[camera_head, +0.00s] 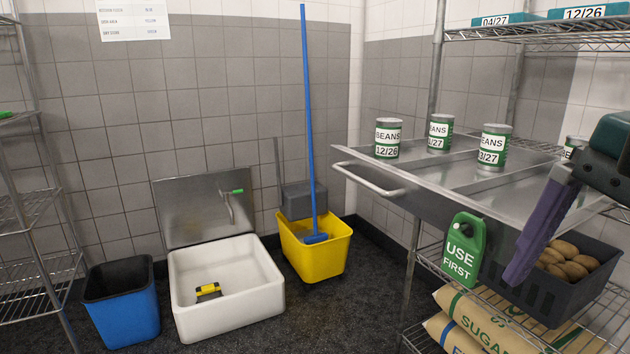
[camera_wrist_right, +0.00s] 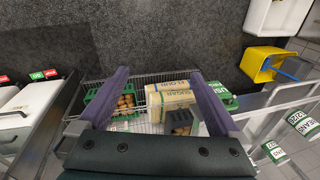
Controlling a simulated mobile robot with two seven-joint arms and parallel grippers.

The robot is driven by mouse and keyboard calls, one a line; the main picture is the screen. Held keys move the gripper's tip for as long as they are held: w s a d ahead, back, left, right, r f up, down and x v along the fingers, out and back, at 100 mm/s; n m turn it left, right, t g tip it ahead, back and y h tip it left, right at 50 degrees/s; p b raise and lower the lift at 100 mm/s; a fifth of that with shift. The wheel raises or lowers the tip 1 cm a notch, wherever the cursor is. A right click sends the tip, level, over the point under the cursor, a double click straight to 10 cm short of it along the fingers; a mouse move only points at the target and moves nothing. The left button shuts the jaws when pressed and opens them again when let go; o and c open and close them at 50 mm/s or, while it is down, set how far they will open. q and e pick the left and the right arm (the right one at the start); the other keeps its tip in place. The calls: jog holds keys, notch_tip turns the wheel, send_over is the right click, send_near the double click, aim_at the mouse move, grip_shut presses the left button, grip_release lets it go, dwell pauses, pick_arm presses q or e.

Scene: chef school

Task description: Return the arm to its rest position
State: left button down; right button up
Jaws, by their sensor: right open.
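My right gripper (camera_wrist_right: 158,74) shows in its wrist view with two purple fingers spread wide and nothing between them. In the head view my right gripper (camera_head: 515,272) comes in at the right edge, with a purple finger slanting down in front of the steel tray and the dark crate. Whether it touches them I cannot tell. My left arm is not in view.
A steel tray (camera_head: 455,200) holding several bean cans (camera_head: 388,138) sits on the wire rack. Below are a green sign (camera_head: 463,250), a crate (camera_head: 600,292) of potatoes and sugar sacks (camera_head: 470,318). A yellow bucket (camera_head: 318,255), white sink (camera_head: 230,300) and blue bin (camera_head: 122,310) stand left.

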jog(key=s+a+r+m+g+y, duration=0.1)
jog(key=s+a+r+m+y, duration=0.15)
jog(key=a+y, duration=0.45)
jog(key=s+a+r+m+g+y, duration=0.1)
jog(key=s+a+r+y, duration=0.2)
jog(key=a, duration=0.6)
jog(key=w+r+m+t+y, duration=0.5)
jog(key=r+m+t+y, duration=0.35)
jog(key=m, duration=0.55)
jog(key=w+d+f+m+t+h, duration=0.3)
jog(key=d+f+m+h, duration=0.2)
jog(key=d+m+h, duration=0.6)
jog(key=w+d+f+m+t+h, duration=0.35)
jog(key=d+m+h, duration=0.5)
jog(key=m, duration=0.45)
jog(key=s+d+f+m+g+h, duration=0.6)
jog(key=s+d+f+g, duration=0.5)
jog(key=s+f, duration=0.45)
jog(key=s+a+f+m+g+y, duration=0.15)
jog(key=a+m+y, duration=0.25)
jog(key=a, duration=0.4)
jog(key=s+a+f+m+t+y, duration=0.1)
jog(key=s+a+f+m+y, duration=0.2)
jog(key=a, duration=0.5)
notch_tip(320, 180, up, 56)
jog(key=w+p, duration=0.1)
jog(key=p, duration=5.4)
jog(key=shift+m, duration=0.35)
